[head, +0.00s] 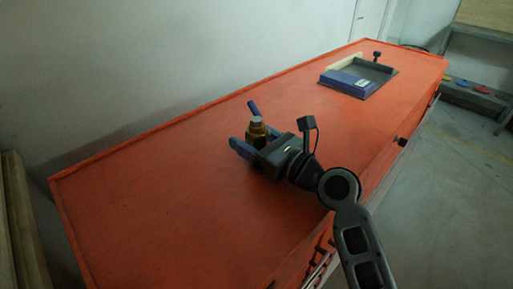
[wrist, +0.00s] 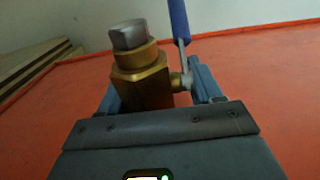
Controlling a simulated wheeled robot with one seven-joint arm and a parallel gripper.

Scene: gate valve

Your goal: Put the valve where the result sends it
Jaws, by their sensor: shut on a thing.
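The valve (head: 257,130) is a brass body with a grey squared cap and a blue lever. It stands upright between the fingers of my gripper (head: 246,146), over the orange bench top. In the wrist view the valve (wrist: 143,82) shows its hexagonal brass body between the blue fingers of my gripper (wrist: 157,92), which is shut on it. The blue lever (wrist: 179,20) rises at the right of the body. The lower end of the valve is hidden behind the gripper, and I cannot tell whether it touches the bench.
The orange bench (head: 150,200) is bare around the gripper. At its far end lie a dark grey panel (head: 378,74), a blue box with a white label (head: 345,86), a cream bar (head: 345,62) and a dark knobbed post (head: 376,56). Coloured discs (head: 481,89) rest on a low shelf right.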

